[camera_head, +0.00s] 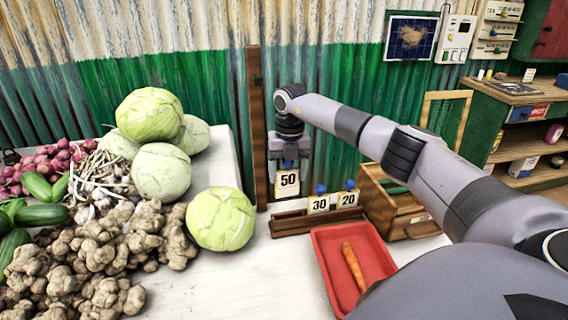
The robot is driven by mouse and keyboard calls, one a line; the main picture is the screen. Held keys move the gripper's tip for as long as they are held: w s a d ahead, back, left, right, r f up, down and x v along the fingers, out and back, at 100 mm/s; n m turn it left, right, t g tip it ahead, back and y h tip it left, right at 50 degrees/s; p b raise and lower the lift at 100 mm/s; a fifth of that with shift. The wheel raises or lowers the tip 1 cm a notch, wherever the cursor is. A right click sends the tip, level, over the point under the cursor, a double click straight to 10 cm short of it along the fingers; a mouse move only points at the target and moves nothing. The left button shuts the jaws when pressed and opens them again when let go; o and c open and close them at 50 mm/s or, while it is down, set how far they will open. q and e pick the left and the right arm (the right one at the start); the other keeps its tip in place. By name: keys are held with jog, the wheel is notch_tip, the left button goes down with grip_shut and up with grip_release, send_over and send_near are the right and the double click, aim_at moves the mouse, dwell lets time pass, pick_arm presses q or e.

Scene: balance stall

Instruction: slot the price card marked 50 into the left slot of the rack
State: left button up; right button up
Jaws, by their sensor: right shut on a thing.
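The price card marked 50 (287,182) is held upright by my right gripper (289,163), which is shut on its top part. The card hangs above the left part of the wooden rack (288,224), and its lower edge is apart from the rack's top. The left part of the rack holds no card. My left gripper is not in view.
A red tray (323,262) with a carrot (353,266) lies in front of the rack. A wooden crate (397,226) stands to the right. Cabbages (221,219) and ginger (135,240) fill the table's left side. A wooden post (257,130) rises behind the rack.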

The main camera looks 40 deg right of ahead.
aim_at(289, 194)
jog(key=shift+w+d+m, duration=0.1)
jog(key=shift+d+m, duration=0.25)
jog(key=shift+m, duration=0.25)
jog(key=shift+f+b, duration=2.65)
jog(key=shift+b, duration=0.15)
jog(key=shift+f, duration=0.3)
jog(key=shift+b, duration=0.3)
jog(key=shift+f, duration=0.15)
jog(key=shift+f+b, duration=0.3)
jog(key=shift+f, duration=0.25)
jog(key=shift+f+b, duration=0.3)
jog(key=shift+f, duration=0.5)
